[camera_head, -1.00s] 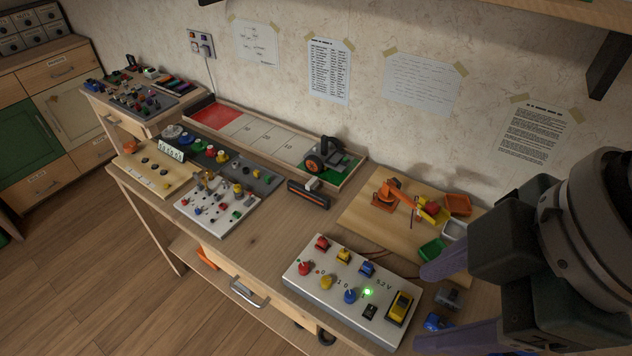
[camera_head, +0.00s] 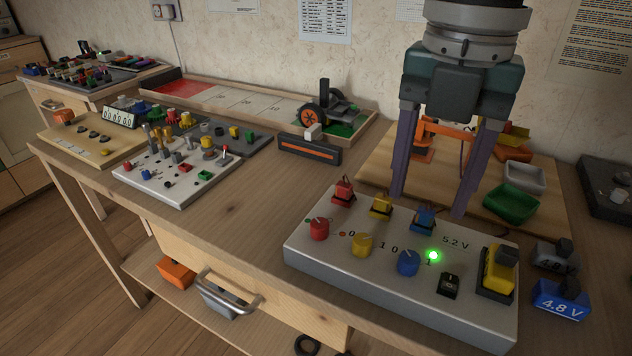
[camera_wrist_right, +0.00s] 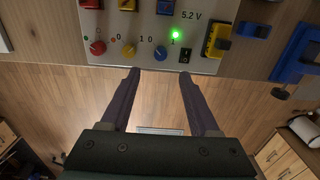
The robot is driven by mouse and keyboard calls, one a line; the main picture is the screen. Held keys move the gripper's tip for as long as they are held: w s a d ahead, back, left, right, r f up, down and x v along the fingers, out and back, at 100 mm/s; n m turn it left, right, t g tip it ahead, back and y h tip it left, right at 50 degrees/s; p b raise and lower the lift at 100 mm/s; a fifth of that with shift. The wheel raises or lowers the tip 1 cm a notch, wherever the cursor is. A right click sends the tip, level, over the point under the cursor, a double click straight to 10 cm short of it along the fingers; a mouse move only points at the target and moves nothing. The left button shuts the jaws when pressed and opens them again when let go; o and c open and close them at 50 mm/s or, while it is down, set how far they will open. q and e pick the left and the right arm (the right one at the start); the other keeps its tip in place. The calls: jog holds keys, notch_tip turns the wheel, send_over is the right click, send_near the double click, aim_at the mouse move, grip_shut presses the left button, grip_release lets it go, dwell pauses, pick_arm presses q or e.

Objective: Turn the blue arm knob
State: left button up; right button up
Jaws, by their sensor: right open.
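The blue knob (camera_head: 408,262) is on the front row of a light grey control box (camera_head: 320,262), right of a yellow knob (camera_head: 362,243) and a red knob (camera_head: 319,229). The blue knob also shows in the right wrist view (camera_wrist_right: 161,52). My right gripper (camera_head: 430,205) is open and empty, with its fingers pointing down, above the knob in the head view. In the right wrist view its fingertips (camera_wrist_right: 160,80) are left and right of the blue knob's line, apart from it. My left gripper is not in view.
Red, yellow and blue plugs (camera_head: 423,219) stand behind the knobs. A green light (camera_head: 432,256), a black switch (camera_head: 449,285) and a yellow block (camera_head: 497,271) are on the right of the box. An orange toy arm (camera_head: 440,128) stands behind. Blue 4.8 V block (camera_head: 562,300) lies right.

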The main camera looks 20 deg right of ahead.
aim_at(411, 257)
notch_tip(411, 257, down, 10)
jog(key=shift+s+r+b, duration=0.1)
jog(key=shift+r+b, duration=0.1)
jog(key=shift+b, duration=0.95)
grip_shut()
